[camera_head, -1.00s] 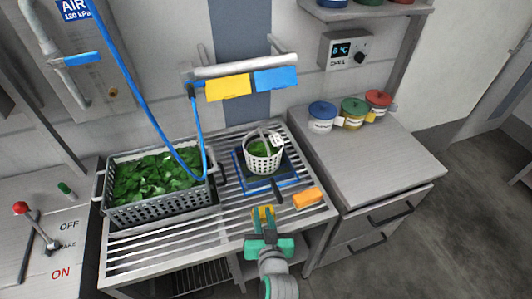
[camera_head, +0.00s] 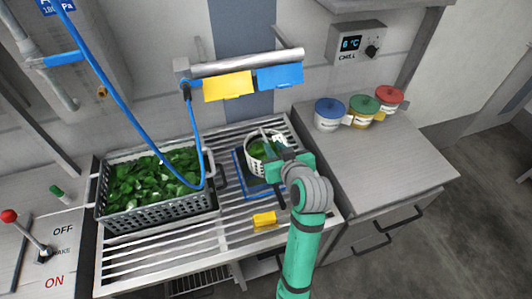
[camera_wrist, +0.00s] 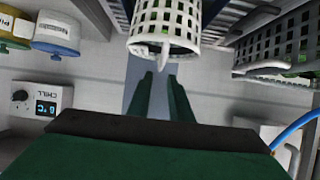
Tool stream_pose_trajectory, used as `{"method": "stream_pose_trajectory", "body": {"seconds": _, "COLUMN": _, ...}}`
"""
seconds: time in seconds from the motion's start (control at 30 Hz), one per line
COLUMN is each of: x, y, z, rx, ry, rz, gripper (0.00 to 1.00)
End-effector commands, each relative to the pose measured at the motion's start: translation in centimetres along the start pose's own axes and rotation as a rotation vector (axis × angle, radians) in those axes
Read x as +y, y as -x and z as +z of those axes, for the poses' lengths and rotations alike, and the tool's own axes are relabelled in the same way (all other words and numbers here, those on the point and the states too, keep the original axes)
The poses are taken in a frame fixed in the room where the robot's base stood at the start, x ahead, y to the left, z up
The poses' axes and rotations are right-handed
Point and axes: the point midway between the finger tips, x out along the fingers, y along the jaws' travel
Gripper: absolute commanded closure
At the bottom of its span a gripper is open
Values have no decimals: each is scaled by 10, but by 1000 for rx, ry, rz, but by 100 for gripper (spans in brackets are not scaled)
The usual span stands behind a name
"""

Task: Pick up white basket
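The white basket (camera_head: 256,168) holds green leaves and sits in the blue-framed square on the slatted counter in the head view. My gripper (camera_head: 281,157) is at its right side and hides part of it. In the wrist view the white basket (camera_wrist: 170,22) is at the top, with its rim and a pale handle bar toward me. My gripper's two green fingers (camera_wrist: 160,78) are apart, with a gap between them. The fingertips are close to the handle bar; whether they touch it I cannot tell.
A larger grey basket of leaves (camera_head: 157,221) stands at left, with a blue hose (camera_head: 133,112) hanging over it. A yellow block (camera_head: 264,219) lies near the counter's front. Lidded jars (camera_head: 329,115) stand on the right cabinet. Yellow and blue tags (camera_head: 228,86) hang above.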

Motion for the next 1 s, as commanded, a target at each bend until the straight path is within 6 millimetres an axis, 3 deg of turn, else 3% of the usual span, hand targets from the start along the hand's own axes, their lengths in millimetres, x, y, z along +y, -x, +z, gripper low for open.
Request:
{"method": "stream_pose_trajectory", "body": {"seconds": 0.13, "x": -1, "y": -23, "z": 1, "rx": -1, "ry": 0, "rz": -1, "gripper": 81}}
{"method": "stream_pose_trajectory", "body": {"seconds": 0.43, "x": 0, "y": -45, "z": 2, "rx": -1, "ry": -1, "rz": 1, "gripper": 81}}
{"method": "stream_pose_trajectory", "body": {"seconds": 0.7, "x": -7, "y": -82, "z": 4, "rx": 0, "ry": 3, "rz": -7, "gripper": 81}}
{"method": "stream_pose_trajectory", "body": {"seconds": 1.0, "x": -3, "y": -90, "z": 4, "rx": 1, "ry": 1, "rz": -2, "gripper": 81}}
